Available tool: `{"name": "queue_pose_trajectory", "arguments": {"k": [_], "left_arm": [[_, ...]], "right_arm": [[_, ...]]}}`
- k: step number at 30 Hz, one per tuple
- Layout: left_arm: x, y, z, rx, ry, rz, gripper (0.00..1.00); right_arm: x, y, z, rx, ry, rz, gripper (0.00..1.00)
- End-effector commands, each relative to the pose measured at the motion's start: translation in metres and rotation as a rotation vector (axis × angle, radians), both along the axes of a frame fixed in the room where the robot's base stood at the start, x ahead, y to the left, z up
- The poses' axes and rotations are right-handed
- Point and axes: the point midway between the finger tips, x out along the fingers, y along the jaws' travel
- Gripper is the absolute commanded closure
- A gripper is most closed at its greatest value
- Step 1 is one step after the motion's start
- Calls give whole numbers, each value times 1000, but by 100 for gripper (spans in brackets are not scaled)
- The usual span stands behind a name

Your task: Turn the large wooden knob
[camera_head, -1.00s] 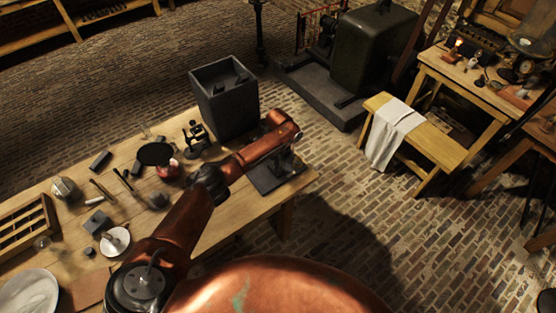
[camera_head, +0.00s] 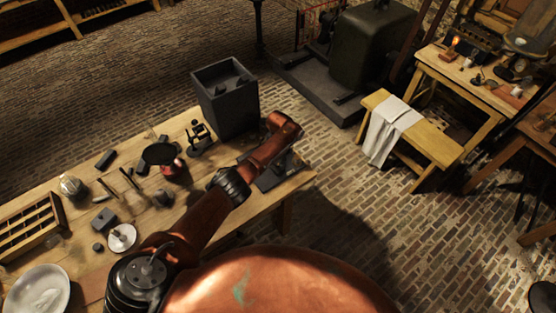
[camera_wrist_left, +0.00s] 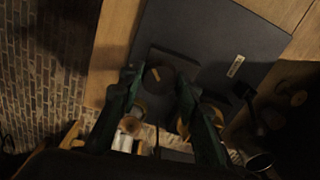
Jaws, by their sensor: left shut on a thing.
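My left gripper (camera_head: 287,160) reaches down to a dark slab (camera_head: 270,181) at the right end of the workbench; my arm partly hides it. In the left wrist view, the two dark green fingers (camera_wrist_left: 160,82) stand on either side of a dark round knob (camera_wrist_left: 171,76) with a small yellow mark. The fingers are shut on this knob, which sits on the dark slab (camera_wrist_left: 215,40). The knob's wooden material is hard to tell in the dim light. Brass-coloured round parts (camera_wrist_left: 131,125) show below it. My right gripper is not in view.
A dark open-topped box (camera_head: 230,100) stands behind the gripper on the workbench (camera_head: 255,211). A small black stand (camera_head: 199,137), a red object with a black top (camera_head: 164,158) and several tools lie left. A bench with a white cloth (camera_head: 388,130) stands on the brick floor to the right.

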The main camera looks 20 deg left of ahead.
Motion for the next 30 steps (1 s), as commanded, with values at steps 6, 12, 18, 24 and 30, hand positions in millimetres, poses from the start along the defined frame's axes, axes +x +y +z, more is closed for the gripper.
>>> {"name": "queue_pose_trajectory", "arguments": {"k": [6, 12, 18, 24, 30], "left_arm": [[2, 0, 4, 1, -5, 203, 93], [3, -1, 4, 0, -7, 393, 93], [2, -1, 3, 0, -5, 583, 93], [3, -1, 4, -2, -7, 773, 93], [4, -1, 4, -2, -8, 962, 93]], "right_arm": [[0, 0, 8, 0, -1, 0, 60], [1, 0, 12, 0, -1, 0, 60], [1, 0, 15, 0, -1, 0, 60], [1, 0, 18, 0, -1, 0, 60], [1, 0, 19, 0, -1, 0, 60]]}}
